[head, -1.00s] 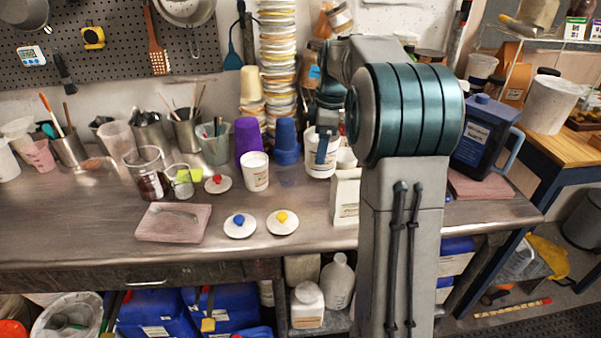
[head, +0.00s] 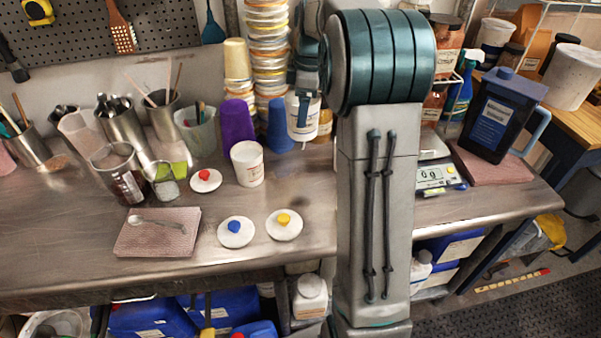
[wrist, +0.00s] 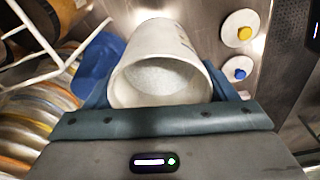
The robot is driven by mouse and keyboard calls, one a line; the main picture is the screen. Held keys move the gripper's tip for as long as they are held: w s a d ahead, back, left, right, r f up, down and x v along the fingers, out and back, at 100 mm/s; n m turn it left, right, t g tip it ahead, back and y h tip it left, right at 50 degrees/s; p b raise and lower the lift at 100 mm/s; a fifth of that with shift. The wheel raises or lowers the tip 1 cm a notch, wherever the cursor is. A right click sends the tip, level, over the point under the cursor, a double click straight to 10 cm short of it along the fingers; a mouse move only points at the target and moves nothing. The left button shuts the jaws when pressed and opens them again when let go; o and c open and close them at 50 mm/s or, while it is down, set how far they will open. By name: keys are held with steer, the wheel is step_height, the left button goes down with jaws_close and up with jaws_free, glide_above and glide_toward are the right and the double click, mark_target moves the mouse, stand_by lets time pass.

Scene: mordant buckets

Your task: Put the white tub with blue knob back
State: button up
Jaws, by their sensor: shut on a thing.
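My gripper (head: 305,88) is shut on a white tub (head: 302,120) and holds it near the back of the bench. In the wrist view the tub (wrist: 160,82) sits between the two blue fingers. Its top is open, without a lid, and pale contents show inside. A white lid with a blue knob (head: 235,232) lies on the bench at the front. It also shows in the wrist view (wrist: 237,69). A similar lid with a yellow knob (head: 284,224) lies to its right, and one with a red knob (head: 206,180) lies farther back.
Another open white tub (head: 247,165) stands on the bench, left of the held one. Purple cups (head: 237,128), blue cups (head: 280,128) and a tall stack of lids (head: 267,50) stand close by. A pink cloth (head: 157,233) with a spoon lies front left. A scale (head: 436,178) is at right.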

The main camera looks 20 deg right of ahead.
step_height(320, 180, down, 5)
steer(key=shift+r+b, duration=0.1)
steer(key=shift+b, duration=0.9)
steer(key=shift+a+f+p, duration=0.1)
steer(key=shift+f+p, duration=0.2)
steer(key=shift+f, duration=4.85)
steer(key=o, duration=1.2)
steer(key=r, duration=0.4)
steer(key=d+r, duration=0.1)
steer(key=r, duration=0.7)
steer(key=shift+s+d, duration=0.15)
steer(key=shift+s, duration=0.15)
steer(key=s+a+r+m+t, duration=0.1)
steer(key=s+a+m, duration=0.25)
steer(key=s, duration=0.35)
steer(key=s+a+r+m, duration=0.2)
steer(key=s+a+m, duration=0.1)
steer(key=s+a, duration=0.25)
steer(key=s+a+f+m, duration=0.1)
steer(key=s+f+m, duration=0.1)
steer(key=s, duration=0.5)
steer(key=s+a+f+m+t+h, duration=0.1)
steer(key=s+a+f+m, duration=0.1)
steer(key=s+m, duration=0.3)
steer(key=s+f, duration=0.1)
steer(key=s, duration=0.1)
steer(key=shift+s+a+f, duration=0.25)
steer(key=shift+s, duration=0.15)
